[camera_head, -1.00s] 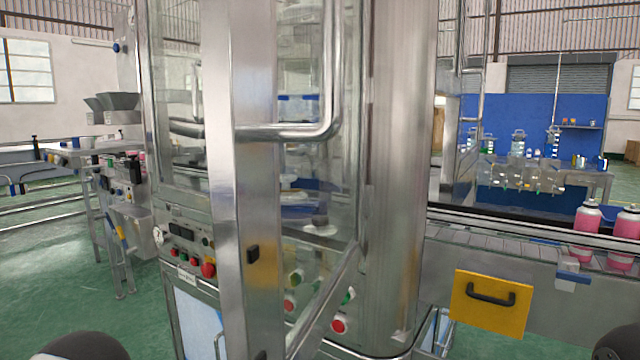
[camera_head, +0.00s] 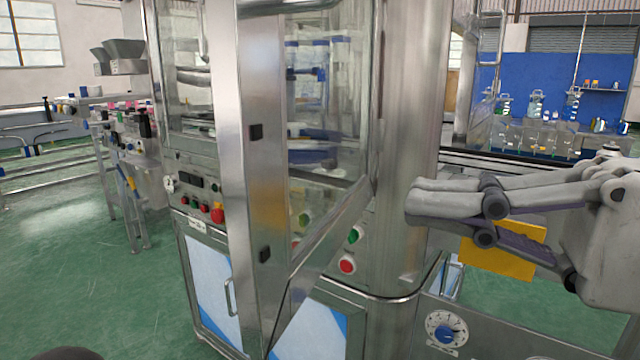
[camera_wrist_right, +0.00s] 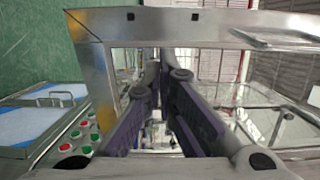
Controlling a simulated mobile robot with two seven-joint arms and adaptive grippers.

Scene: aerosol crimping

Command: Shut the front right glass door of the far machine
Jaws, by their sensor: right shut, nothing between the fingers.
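The front right glass door (camera_head: 244,150) of the machine stands open. Its metal-framed free edge points towards me and its glass runs back to the right, towards the round steel column. Two small black latch pieces show on its edge. My right gripper (camera_head: 414,204) is shut and empty, right of the door and in front of the column, with a visible gap to the door frame in the picture. In the right wrist view the shut fingers (camera_wrist_right: 164,75) point towards the door's metal frame (camera_wrist_right: 88,50); contact cannot be told. My left gripper is not in view.
The steel column (camera_head: 412,120) stands behind my right gripper. A control panel with a red button (camera_head: 218,213) lies left of the door. A yellow plate (camera_head: 490,262) is partly hidden behind my right gripper.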

